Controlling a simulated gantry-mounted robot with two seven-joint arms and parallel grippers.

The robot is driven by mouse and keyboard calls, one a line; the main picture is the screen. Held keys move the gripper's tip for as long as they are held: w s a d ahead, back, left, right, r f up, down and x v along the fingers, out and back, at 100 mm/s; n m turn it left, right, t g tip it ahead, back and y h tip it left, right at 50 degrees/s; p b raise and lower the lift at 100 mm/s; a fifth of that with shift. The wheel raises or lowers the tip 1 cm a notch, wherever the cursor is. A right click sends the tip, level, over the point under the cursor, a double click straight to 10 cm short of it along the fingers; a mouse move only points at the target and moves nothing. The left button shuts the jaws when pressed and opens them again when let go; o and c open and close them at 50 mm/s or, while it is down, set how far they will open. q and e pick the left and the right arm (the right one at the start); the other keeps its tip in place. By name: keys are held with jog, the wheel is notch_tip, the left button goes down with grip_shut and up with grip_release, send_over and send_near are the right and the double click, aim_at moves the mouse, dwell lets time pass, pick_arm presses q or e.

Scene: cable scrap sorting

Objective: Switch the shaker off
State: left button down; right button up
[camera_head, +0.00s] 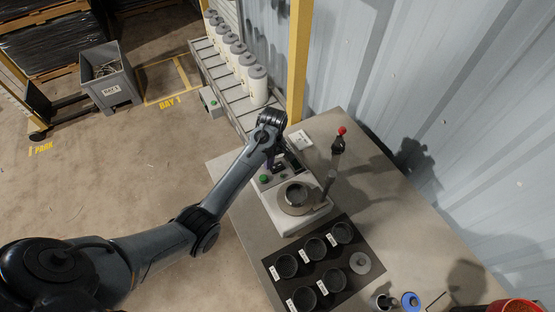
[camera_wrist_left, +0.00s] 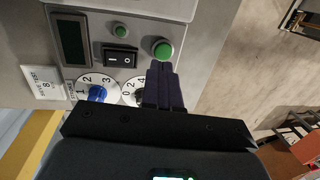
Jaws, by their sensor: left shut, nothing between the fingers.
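The shaker (camera_head: 308,215) is a pale machine on the table, with a round dark cup on top and a control panel. In the left wrist view its panel (camera_wrist_left: 185,20) has a dark display (camera_wrist_left: 70,40), a black rocker switch (camera_wrist_left: 119,57), a small green button or lamp (camera_wrist_left: 121,30) and a larger green button (camera_wrist_left: 162,50). A blue-knobbed dial (camera_wrist_left: 97,93) and a second dial (camera_wrist_left: 130,88) lie below. My left gripper (camera_head: 271,167) is shut and empty over the panel; its fingertips (camera_wrist_left: 162,66) appear just below the larger green button, partly covering the second dial. Contact and switch position are unclear.
A black tray (camera_head: 318,268) with several dark cups lies in front of the shaker. A red-topped rod (camera_head: 340,145) stands behind it. A yellow post (camera_head: 299,65) rises beyond the table, near a row of white canisters (camera_head: 257,85). A blue ring (camera_head: 410,300) lies front right.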

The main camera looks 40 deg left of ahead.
pick_arm(q)
jog(key=w+r+t+b, duration=0.1)
jog(key=w+r, duration=0.5)
jog(key=r, duration=0.1)
jog(key=shift+w+a+t, duration=0.15)
jog(key=shift+w+t, duration=0.15)
jog(key=shift+t, duration=0.1)
